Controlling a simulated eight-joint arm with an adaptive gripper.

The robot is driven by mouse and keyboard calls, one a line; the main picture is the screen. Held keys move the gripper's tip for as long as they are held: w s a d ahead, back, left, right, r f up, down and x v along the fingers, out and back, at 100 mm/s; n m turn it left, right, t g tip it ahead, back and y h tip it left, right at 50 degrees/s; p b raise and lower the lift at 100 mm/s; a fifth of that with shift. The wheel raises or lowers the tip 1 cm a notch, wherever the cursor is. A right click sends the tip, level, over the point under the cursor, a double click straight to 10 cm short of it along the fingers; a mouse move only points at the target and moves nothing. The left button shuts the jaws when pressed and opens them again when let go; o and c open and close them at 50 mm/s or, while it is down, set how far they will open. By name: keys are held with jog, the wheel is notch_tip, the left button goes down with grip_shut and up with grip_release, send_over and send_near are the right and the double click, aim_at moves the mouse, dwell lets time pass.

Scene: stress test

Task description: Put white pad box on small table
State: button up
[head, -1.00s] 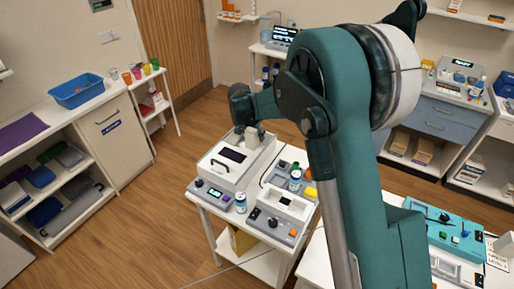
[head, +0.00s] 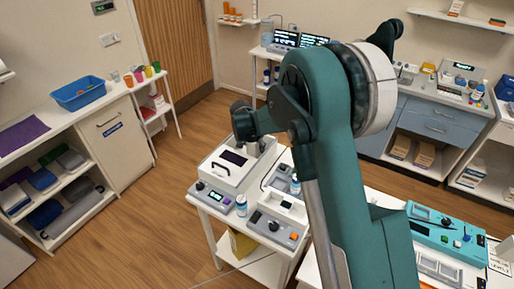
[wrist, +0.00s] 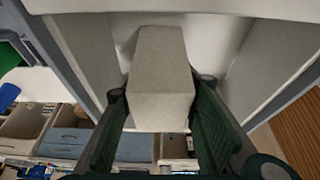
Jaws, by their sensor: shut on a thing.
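A pale grey-white box (wrist: 160,75), which looks like the white pad box, sits between the two dark green fingers of my gripper (wrist: 160,115) in the wrist view. The gripper is shut on it. In the head view my gripper (head: 249,141) is over the back of a white case with a dark window (head: 234,159). The box is mostly hidden there by the gripper. Pale walls surround the box in the wrist view; I cannot tell if it touches them. A small white table (head: 207,208) carries the case. Another narrow white stand (head: 153,106) is at the left.
A bottle (head: 241,205), a grey device (head: 277,228) and other equipment crowd the table. A blue bin (head: 79,93) stands on the left counter. The wooden floor (head: 150,215) left of the table is clear.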

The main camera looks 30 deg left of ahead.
aim_at(252, 143)
jog(key=shift+f, duration=0.2)
jog(key=o, duration=0.9)
jog(key=shift+r, duration=0.15)
jog(key=shift+v, duration=6)
jog(key=shift+d, duration=0.1)
